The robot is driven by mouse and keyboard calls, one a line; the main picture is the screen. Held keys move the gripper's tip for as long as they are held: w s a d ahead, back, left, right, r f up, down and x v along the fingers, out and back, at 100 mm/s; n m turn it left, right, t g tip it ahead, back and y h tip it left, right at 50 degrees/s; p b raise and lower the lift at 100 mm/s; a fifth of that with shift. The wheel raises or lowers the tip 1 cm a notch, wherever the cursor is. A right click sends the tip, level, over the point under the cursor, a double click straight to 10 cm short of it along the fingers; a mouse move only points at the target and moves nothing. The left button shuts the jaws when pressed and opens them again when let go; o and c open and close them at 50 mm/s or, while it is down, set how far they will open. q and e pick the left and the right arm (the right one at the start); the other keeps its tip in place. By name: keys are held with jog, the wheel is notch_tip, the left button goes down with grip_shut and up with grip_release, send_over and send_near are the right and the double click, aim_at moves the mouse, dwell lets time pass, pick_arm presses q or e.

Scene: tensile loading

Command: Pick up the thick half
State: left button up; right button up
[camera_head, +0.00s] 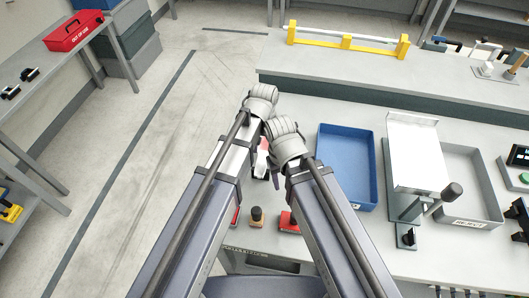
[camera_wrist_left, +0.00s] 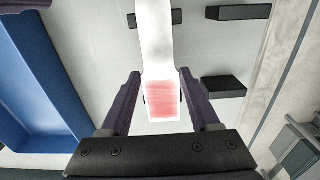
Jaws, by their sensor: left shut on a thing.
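The thick half (camera_wrist_left: 157,50) is a pale, flat piece with a wide end marked red, seen in the left wrist view. My left gripper (camera_wrist_left: 160,88) has its two dark purple fingers on either side of the red end, shut on it. The piece's far end runs out of the top of that view. In the head view my left gripper (camera_head: 262,172) is between my two forearms, with a small bit of red and white showing at it; the arms hide most of it. My right gripper cannot be made out.
A blue tray (camera_head: 321,160) lies right of my arms, and also shows in the left wrist view (camera_wrist_left: 35,90). Beyond it are a white-topped device (camera_head: 413,150) and a grey tray (camera_head: 480,222). A yellow rack (camera_head: 346,43) stands at the back. Black blocks (camera_wrist_left: 208,86) lie near the piece.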

aim_at(265, 152)
pick_arm(q)
grip_shut()
jog(key=shift+r, duration=0.15)
pick_arm(e)
jog(key=shift+r, duration=0.1)
pick_arm(q)
notch_tip(265, 152, up, 10)
jog(key=p, duration=1)
pick_arm(e)
notch_tip(265, 152, up, 10)
